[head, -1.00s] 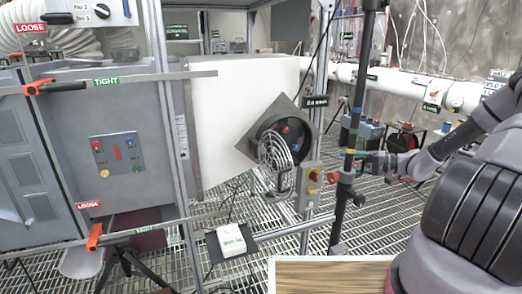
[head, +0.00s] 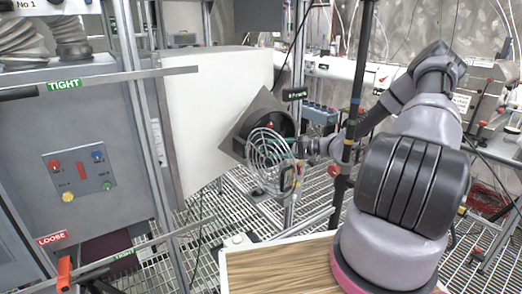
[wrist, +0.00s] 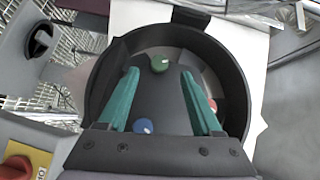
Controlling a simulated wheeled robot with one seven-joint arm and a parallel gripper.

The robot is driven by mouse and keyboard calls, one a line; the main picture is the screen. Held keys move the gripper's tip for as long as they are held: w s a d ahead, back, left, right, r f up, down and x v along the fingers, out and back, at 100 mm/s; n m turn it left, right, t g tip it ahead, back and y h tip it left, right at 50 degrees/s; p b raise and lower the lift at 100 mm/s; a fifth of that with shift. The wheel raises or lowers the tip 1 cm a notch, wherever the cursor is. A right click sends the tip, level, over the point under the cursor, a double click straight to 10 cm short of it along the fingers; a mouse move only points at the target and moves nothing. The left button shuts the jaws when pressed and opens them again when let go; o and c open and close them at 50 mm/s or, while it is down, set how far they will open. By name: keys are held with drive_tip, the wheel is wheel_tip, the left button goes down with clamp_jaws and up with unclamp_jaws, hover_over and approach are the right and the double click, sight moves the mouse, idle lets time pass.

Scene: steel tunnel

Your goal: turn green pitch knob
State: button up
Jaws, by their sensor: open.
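The green knob (wrist: 160,63) sits inside a round dark housing (wrist: 238,85), near its top in the wrist view. A blue knob (wrist: 143,126) and a red knob (wrist: 212,105) sit in the same housing. My gripper (wrist: 160,72) is open, with its teal fingers pointing into the housing. In the wrist view the green knob lies between the fingertips; I cannot tell how deep they reach or whether they touch it. In the head view the housing (head: 265,122) is at the centre, and my gripper is beside it, partly hidden by the wire guard.
The round wire guard (head: 267,160) stands open in front of the housing. A dark vertical pole (head: 352,110) stands close to my arm. A red button on a yellow box (wrist: 18,170) is at the lower left of the wrist view. A grey cabinet (head: 110,125) stands left.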

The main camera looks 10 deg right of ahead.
drive_tip(key=x, duration=0.5)
drive_tip(key=shift+w+a, duration=0.1)
drive_tip(key=shift+a, duration=0.05)
clamp_jaws()
